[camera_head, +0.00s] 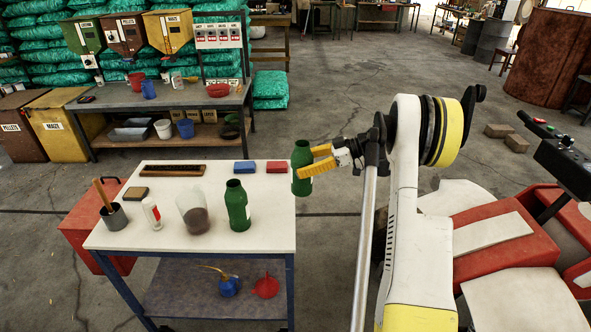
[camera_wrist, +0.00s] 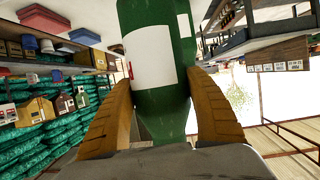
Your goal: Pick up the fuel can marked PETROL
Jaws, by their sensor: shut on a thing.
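My gripper (camera_head: 313,161) is shut on a green can (camera_head: 302,184) with a white label. It holds the can upright in the air, just past the right edge of the white-topped table (camera_head: 270,222). In the wrist view the held can (camera_wrist: 163,95) sits between both yellow fingers; a white label faces the camera, but no writing on it can be read. A second green can (camera_head: 237,207), similar in shape, stands on the table at its front right. Its marking cannot be read, so I cannot tell which can says PETROL.
The table also bears a clear jug (camera_head: 192,212), a white bottle (camera_head: 152,213), a grey pot (camera_head: 113,216), a brush (camera_head: 172,169), and blue (camera_head: 245,167) and red boxes (camera_head: 276,167). A grey bench (camera_head: 185,97) stands behind.

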